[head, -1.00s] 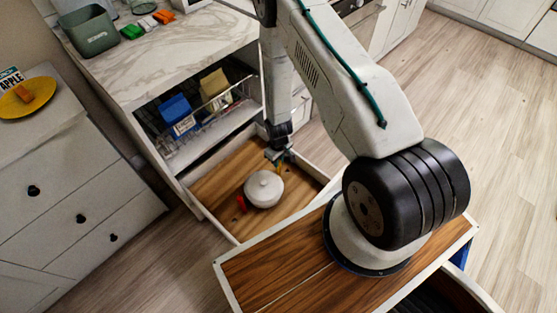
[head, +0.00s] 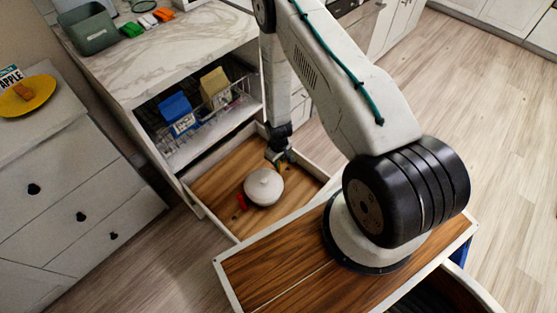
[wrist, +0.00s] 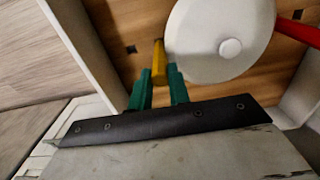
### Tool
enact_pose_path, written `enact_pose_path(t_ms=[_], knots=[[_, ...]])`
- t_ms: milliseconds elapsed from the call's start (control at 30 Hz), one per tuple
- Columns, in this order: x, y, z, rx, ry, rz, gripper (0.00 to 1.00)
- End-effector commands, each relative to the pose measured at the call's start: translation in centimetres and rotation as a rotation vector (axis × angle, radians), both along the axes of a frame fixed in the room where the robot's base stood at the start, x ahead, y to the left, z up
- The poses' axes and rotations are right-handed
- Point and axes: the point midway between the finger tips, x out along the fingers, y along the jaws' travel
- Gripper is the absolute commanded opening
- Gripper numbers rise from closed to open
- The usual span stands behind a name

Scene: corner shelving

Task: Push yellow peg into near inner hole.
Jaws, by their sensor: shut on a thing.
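The yellow peg (wrist: 158,60) stands between the green fingers of my gripper (wrist: 159,78) in the wrist view. My gripper is shut on it, over the wooden floor of the open drawer (head: 215,190). In the head view my gripper (head: 280,157) is behind the white lidded pot (head: 263,187), and little of the peg shows. A small dark square hole (wrist: 131,48) shows in the floor left of the peg. The spot under the peg's lower end is hidden, so I cannot tell whether it is in a hole.
The white pot (wrist: 220,40) is close to the right of the peg, with a red piece (wrist: 298,32) at its side. White drawer walls (wrist: 85,45) bound the space. A rack with a blue box (head: 176,112) and a yellowish box (head: 215,84) is above the drawer.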

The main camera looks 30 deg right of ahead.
Motion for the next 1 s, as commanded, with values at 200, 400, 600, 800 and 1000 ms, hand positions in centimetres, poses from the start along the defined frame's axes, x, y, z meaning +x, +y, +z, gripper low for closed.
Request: enact_pose_path(t_ms=[200, 400, 600, 800, 1000], knots=[[-0.1, 0.0, -0.6, 0.0, 0.001, 0.0, 0.0], [0.0, 0.0, -1.0, 0.0, 0.0, 0.0, 0.24], [0.0, 0.0, -0.9, 0.0, 0.0, 0.0, 0.44], [0.0, 0.0, -0.7, 0.0, 0.0, 0.0, 0.44], [0.1, 0.0, 2.1, 0.0, -0.003, 0.0, 0.44]])
